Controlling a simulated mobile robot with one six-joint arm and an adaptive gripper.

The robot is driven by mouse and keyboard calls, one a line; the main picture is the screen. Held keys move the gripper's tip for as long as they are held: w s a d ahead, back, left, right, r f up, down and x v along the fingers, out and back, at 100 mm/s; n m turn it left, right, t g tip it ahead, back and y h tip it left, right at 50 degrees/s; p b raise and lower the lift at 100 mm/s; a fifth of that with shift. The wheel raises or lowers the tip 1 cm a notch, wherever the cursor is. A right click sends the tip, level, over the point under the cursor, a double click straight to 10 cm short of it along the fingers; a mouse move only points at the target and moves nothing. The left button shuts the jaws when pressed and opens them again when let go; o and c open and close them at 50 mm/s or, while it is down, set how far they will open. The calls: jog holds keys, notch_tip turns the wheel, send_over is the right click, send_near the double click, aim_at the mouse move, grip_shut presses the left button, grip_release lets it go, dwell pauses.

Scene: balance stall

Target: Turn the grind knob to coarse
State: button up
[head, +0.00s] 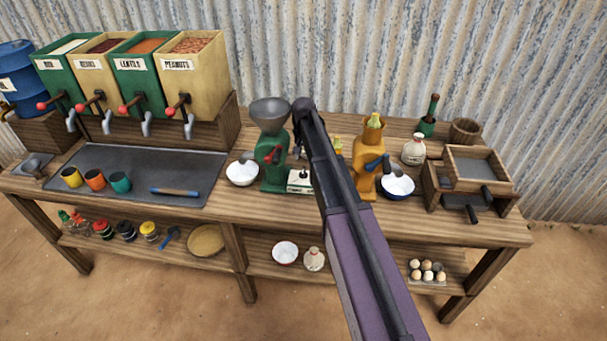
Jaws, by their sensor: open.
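A green grinder (272,162) with a grey hopper (269,112) and a red-tipped handle stands on the bench, left of my arm. At its right foot is a small pale labelled panel (299,182) with a small dark part on top, which may be the grind knob. The panel's lettering and the knob's setting are too small to read, and my arm cuts off its right side. My arm reaches up from the bottom across the bench's middle. My gripper is not visible; the arm appears to hide it.
White bowls (242,168) flank the machines. Right of my arm stand a yellow machine (368,158), a white bottle (413,149) and a wooden box (478,168). Cups (95,181) stand on the grey tray (160,161), below labelled bins (138,77) with taps.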

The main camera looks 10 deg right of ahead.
aim_at(304, 169)
jog(key=shift+f+b, duration=3.05)
jog(key=shift+f, duration=0.3)
grip_shut()
